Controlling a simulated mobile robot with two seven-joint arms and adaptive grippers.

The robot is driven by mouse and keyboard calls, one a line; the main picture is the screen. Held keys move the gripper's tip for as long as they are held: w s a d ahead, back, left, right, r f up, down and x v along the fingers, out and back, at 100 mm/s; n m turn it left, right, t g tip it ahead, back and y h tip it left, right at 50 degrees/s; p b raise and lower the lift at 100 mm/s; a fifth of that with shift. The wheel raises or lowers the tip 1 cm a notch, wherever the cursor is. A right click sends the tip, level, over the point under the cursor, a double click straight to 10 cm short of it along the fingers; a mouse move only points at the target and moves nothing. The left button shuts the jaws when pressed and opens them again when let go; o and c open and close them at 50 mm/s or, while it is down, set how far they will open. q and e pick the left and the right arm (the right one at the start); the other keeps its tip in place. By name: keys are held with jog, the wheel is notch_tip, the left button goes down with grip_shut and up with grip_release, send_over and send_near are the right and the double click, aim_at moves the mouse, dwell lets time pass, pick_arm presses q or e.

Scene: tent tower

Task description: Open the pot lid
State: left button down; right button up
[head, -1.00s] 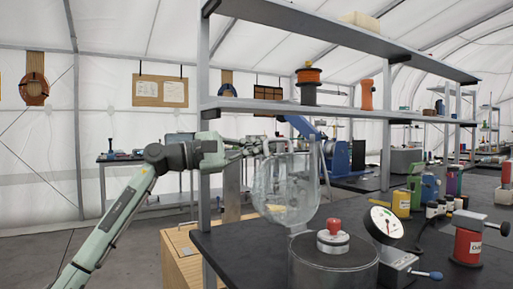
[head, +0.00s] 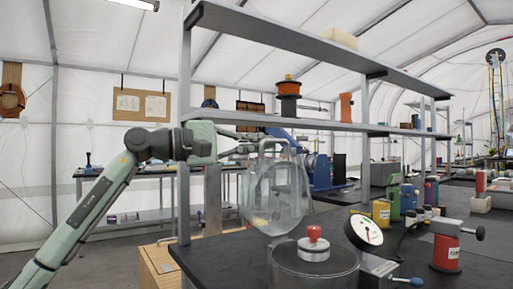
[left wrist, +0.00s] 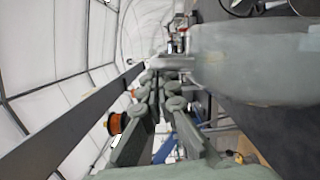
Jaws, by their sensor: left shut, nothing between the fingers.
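The pot is a clear glass vessel (head: 313,275) at the bottom of the head view, on the dark bench. Its domed glass lid (head: 277,205) stands raised and tilted behind and left of the vessel, with a bar handle (head: 274,142) at its top. In the left wrist view the lid (left wrist: 255,65) is a blurred grey-green shape at upper right. My left gripper (head: 250,148) is beside the handle, shut with nothing held. Its fingers show in the left wrist view (left wrist: 167,82). Whether they touch the handle is unclear. My right gripper is not in view.
A red-knobbed piece (head: 314,248) shows at the vessel. A dial gauge (head: 366,230) and red canister (head: 446,248) stand to the right. A shelf rack (head: 290,119) rises behind, its post (head: 184,190) close to my left arm.

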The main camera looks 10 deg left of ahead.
pick_arm(q)
jog(key=v, duration=1.2)
